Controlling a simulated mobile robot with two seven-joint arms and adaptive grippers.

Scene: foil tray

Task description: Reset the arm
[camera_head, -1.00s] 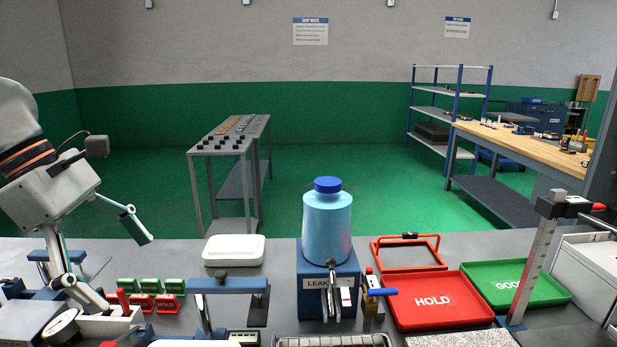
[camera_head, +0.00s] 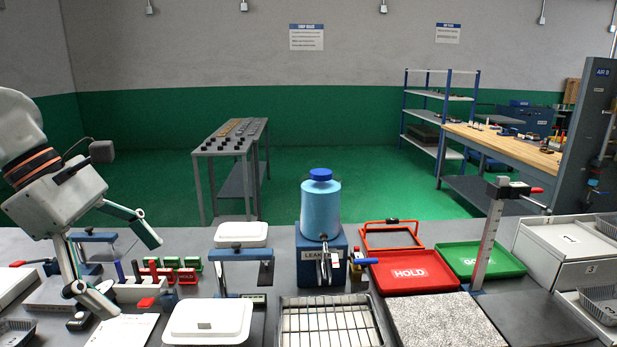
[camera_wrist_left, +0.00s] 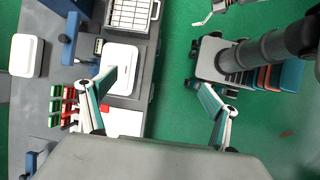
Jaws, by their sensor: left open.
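My left gripper (camera_head: 132,275) is open and empty at the left of the head view, its fingers spread above the left part of the bench. In the left wrist view the left gripper (camera_wrist_left: 150,80) shows its two fingers wide apart, one over the bench edge area and one over the green floor. A white tray-like box (camera_head: 205,322) lies on the bench to the right of the gripper. A pale jaw-like part, which looks like my right gripper (camera_wrist_left: 208,18), shows at the top of the left wrist view, mostly cut off.
A wire rack (camera_head: 331,325), a blue leak-test stand (camera_head: 312,262) with a light blue bottle (camera_head: 320,208), a red HOLD tray (camera_head: 410,272) and a green GOOD tray (camera_head: 470,258) crowd the bench. Red and green blocks (camera_head: 172,272) stand near the gripper. The floor (camera_wrist_left: 170,130) beside the bench is clear.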

